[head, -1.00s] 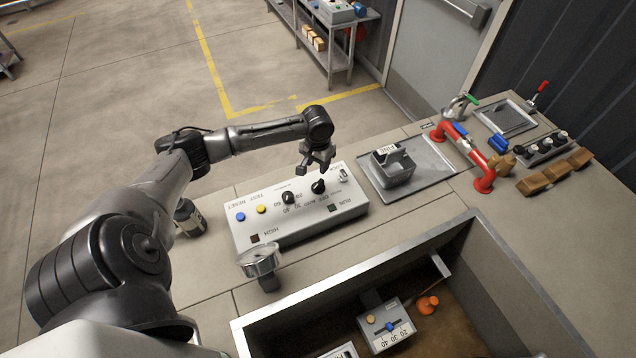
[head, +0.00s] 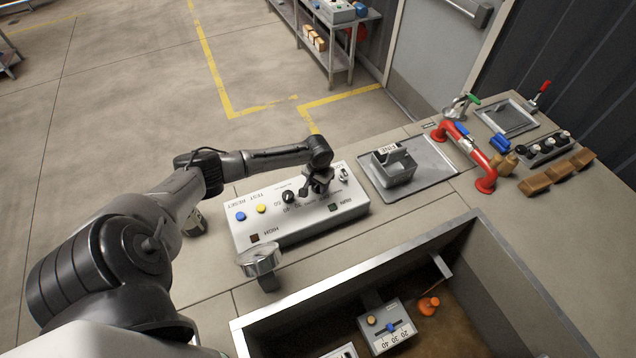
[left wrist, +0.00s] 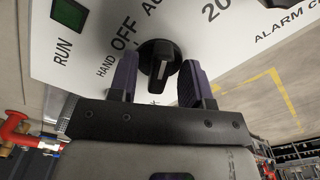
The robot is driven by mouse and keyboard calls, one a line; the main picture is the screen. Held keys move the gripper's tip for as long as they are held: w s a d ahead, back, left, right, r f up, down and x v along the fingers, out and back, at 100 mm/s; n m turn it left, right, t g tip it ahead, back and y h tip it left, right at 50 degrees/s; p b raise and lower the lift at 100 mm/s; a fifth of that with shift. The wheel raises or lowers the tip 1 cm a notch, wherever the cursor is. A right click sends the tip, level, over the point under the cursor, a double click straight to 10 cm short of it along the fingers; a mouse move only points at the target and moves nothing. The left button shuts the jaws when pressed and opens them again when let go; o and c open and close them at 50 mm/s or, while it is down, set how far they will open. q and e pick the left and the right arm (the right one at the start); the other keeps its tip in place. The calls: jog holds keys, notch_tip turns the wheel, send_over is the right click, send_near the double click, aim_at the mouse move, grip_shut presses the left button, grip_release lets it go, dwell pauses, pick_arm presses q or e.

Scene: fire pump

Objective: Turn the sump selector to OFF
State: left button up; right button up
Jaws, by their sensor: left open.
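The sump selector is a black knob (left wrist: 158,62) on the white control panel (left wrist: 100,35), with HAND, OFF and AUTO lettered beside it. My left gripper (left wrist: 155,80) is open in the left wrist view, one finger on each side of the knob. Contact with the knob cannot be made out. A pale mark shows on the knob, but which label it points to is unclear. In the head view my left gripper (head: 317,190) is low over the right half of the panel (head: 275,230) and hides the selector. My right gripper is out of view.
A second black knob (head: 288,197), a blue button (head: 240,216) and a yellow button (head: 261,208) sit left of the gripper.

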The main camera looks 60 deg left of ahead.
pick_arm(q)
jog(key=shift+c, duration=0.2)
grip_shut()
jog(key=shift+r+p, duration=0.15)
jog(key=shift+p, duration=0.25)
jog(key=n+p, duration=0.3)
jog(key=p, duration=0.1)
jog(key=n+p, duration=0.3)
jog(key=p, duration=0.1)
jog(key=shift+w+d+r+n, duration=0.1)
jog(key=shift+d+n, duration=0.1)
jog(key=shift+n, duration=0.1)
jog(key=n+p, duration=0.2)
jog(key=n, duration=0.1)
jog(key=shift+p, duration=0.4)
jog(key=shift+f+n+p, duration=0.2)
jog(key=shift+n+p, duration=0.35)
jog(key=shift+n, duration=0.35)
jog(key=shift+a+n, duration=0.1)
jog(key=shift+n, duration=0.2)
